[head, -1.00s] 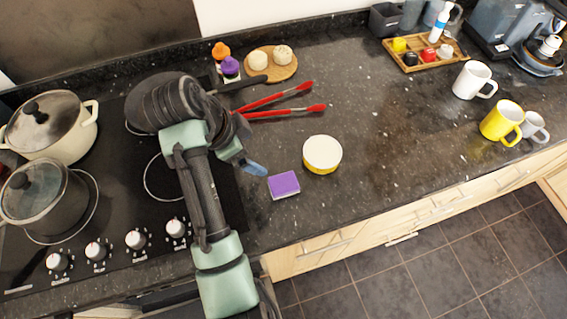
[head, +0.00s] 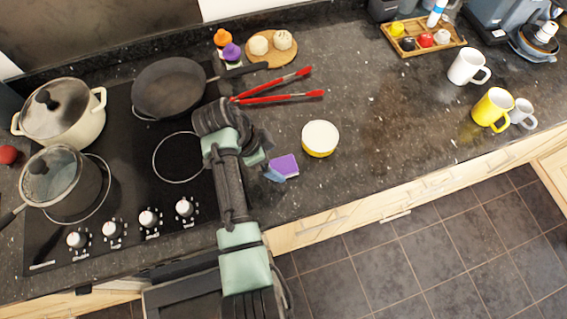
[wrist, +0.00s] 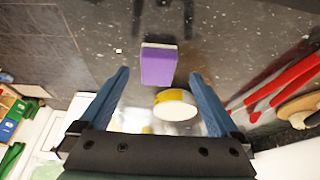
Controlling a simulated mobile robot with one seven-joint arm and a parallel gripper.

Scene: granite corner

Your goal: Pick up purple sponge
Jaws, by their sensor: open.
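The purple sponge (head: 285,165) lies on the dark granite counter near its front edge, just right of my gripper (head: 274,174) in the head view. It has a pale layer on one side. In the wrist view the sponge (wrist: 158,65) is ahead of my open gripper (wrist: 160,82), centred in line with the gap between the blue fingers. I cannot tell from the wrist view how far it is from the fingertips. In the head view the near finger hides a little of the sponge's left side. Nothing is held.
A white-topped yellow round tub (head: 320,138) stands right of the sponge. Red-handled tongs (head: 275,98) lie behind. The hob with a frying pan (head: 169,87) and pots is at left. Mugs (head: 468,67) stand at far right. The counter between tub and mugs is clear.

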